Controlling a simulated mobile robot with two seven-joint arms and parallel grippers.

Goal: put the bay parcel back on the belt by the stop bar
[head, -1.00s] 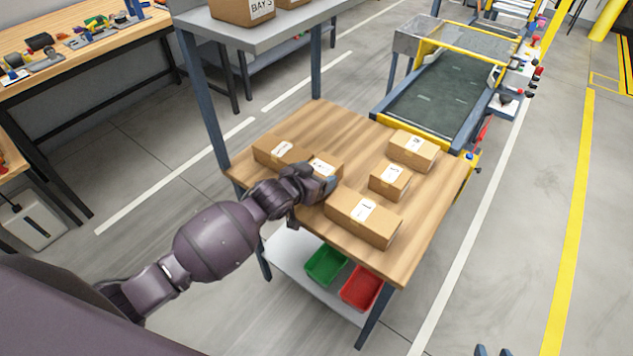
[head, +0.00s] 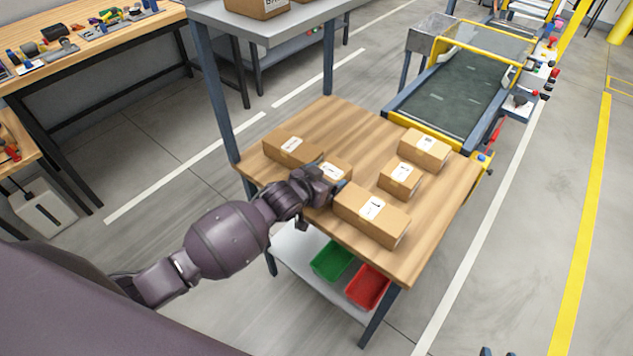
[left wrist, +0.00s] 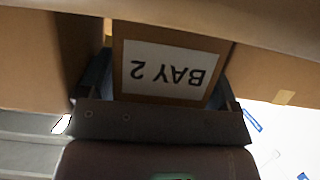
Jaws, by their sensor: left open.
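Several brown parcels lie on a wooden table. A small parcel (head: 336,166) sits between a long parcel (head: 290,148) and a front parcel (head: 371,215). My left gripper (head: 338,187) is open at the small parcel and partly hides it. In the left wrist view a parcel marked BAY 2 (left wrist: 168,72) shows between the open fingers (left wrist: 165,88), its label upside down; I cannot tell whether they touch it. The dark green belt (head: 450,98) stands beyond the table, with a yellow bar (head: 424,133) across its near end. Two dark tips, apparently my right gripper (head: 498,352), barely show at the bottom edge.
Two more parcels, a rear one (head: 424,150) and a middle one (head: 400,179), stand on the table's right part. A grey shelf (head: 270,30) on posts rises at the back left. Green (head: 331,262) and red (head: 368,288) bins sit below.

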